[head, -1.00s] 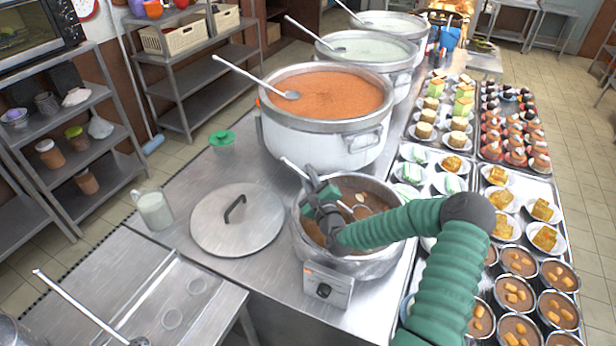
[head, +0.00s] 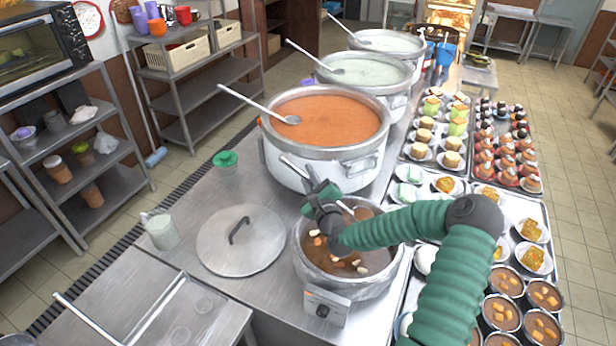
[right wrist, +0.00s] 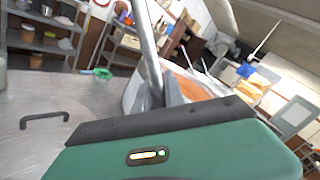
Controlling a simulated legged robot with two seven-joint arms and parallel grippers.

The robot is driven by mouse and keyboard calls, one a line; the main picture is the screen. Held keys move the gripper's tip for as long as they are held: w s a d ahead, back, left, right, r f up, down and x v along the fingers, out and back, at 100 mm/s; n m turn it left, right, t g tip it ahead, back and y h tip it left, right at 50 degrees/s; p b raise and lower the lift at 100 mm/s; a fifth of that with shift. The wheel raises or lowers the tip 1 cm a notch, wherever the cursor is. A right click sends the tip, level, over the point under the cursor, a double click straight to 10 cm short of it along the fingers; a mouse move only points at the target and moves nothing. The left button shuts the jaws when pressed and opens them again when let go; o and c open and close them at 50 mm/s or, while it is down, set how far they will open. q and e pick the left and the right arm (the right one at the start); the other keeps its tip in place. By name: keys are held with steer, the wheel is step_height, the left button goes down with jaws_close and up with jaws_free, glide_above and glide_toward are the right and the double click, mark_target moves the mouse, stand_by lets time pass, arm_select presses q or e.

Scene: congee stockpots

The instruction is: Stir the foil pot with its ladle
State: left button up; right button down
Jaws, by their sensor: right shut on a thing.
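The foil pot (head: 381,276) stands on the steel counter, with brown soup and pale and orange chunks inside. My right gripper (head: 318,192) is over the pot's far left rim, shut on the ladle (head: 294,167). The ladle is tilted, its handle end sticking out up and left of the jaws. Its lower part reaches toward the soup, partly hidden by my gripper and arm. In the right wrist view the ladle's shaft (right wrist: 148,50) rises from behind the green gripper body. My left gripper is not in view.
A large pot of orange congee (head: 325,120) stands just behind, with two paler pots (head: 368,70) further back. Trays of desserts (head: 448,208) line the right side.

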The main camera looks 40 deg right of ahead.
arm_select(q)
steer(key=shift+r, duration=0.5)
arm_select(e)
steer(key=shift+r, duration=0.65)
arm_select(q)
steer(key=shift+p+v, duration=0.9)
steer(key=shift+p, duration=0.15)
arm_select(e)
steer(key=shift+n+g, duration=0.4)
steer(key=shift+n, duration=0.7)
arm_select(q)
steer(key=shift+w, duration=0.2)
